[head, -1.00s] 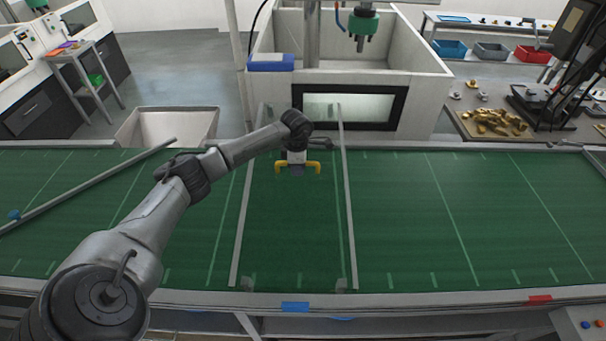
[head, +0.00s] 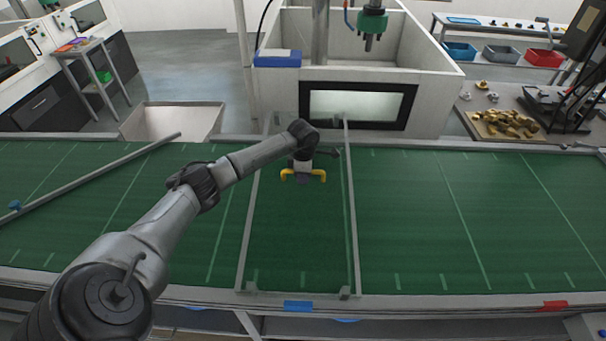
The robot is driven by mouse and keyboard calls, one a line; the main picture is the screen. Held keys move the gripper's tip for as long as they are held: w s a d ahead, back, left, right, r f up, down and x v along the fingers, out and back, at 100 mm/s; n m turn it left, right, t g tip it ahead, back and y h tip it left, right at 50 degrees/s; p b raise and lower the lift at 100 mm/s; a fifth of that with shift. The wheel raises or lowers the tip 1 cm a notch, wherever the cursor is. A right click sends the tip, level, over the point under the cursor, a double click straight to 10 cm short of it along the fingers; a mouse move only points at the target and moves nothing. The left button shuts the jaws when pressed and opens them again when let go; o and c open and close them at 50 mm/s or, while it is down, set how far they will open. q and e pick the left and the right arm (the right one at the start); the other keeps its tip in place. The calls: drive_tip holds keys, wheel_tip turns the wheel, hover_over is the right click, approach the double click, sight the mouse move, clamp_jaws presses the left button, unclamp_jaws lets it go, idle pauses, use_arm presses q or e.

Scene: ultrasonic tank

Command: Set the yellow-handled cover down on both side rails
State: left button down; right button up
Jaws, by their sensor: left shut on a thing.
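The cover (head: 247,225) is a long see-through panel with grey side bars, lying crosswise over the green belt. Its yellow handle (head: 319,176) is near the far end. My left gripper (head: 303,172) is shut on this handle from above; the wrist partly hides the grip. The cover's far end overlaps the far side rail (head: 430,147) and reaches in front of the tank window. My right gripper is not in view.
A grey diagonal bar (head: 100,171) crosses the belt at left. The white tank (head: 435,95) stands behind the belt, with a green-collared tool (head: 373,22) above. A tray of brass parts (head: 505,124) is at right. The belt right of the cover is clear.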

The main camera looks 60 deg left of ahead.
use_arm(q)
drive_tip(key=shift+f, duration=0.2)
idle(0.3)
drive_tip(key=shift+s+d, duration=0.2)
drive_tip(key=shift+d, duration=0.15)
idle(0.3)
idle(1.2)
idle(0.5)
drive_tip(key=shift+f+b, duration=0.45)
drive_tip(key=shift+f, duration=0.15)
drive_tip(key=shift+f+b, duration=0.55)
drive_tip(key=shift+f, duration=0.2)
